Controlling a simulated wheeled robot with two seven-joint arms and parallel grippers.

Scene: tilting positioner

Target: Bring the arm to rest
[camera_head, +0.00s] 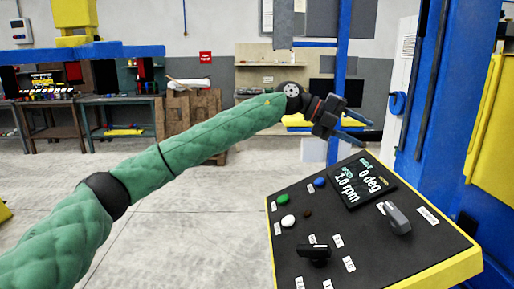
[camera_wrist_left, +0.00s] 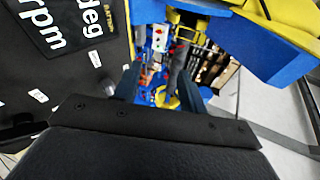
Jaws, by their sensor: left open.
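My left arm (camera_head: 150,170), in a green quilted sleeve, reaches across the head view from the lower left. My left gripper (camera_head: 361,131) is open and empty, in the air above and behind the far edge of the control panel (camera_head: 360,255), touching nothing visible. In the left wrist view the two blue fingers of my left gripper (camera_wrist_left: 160,88) stand apart with nothing held between them. The panel's display (camera_head: 362,184) shows "1.0 rpm" and "0 deg"; part of it also shows in the left wrist view (camera_wrist_left: 68,25). My right gripper is not in view.
The panel carries a green button (camera_head: 283,201), a blue button (camera_head: 320,182), a white button (camera_head: 288,221), a black switch (camera_head: 314,252) and a grey handle (camera_head: 396,217). A blue column (camera_head: 447,120) stands close on the right. Workbenches (camera_head: 120,115) stand far back; the floor between is clear.

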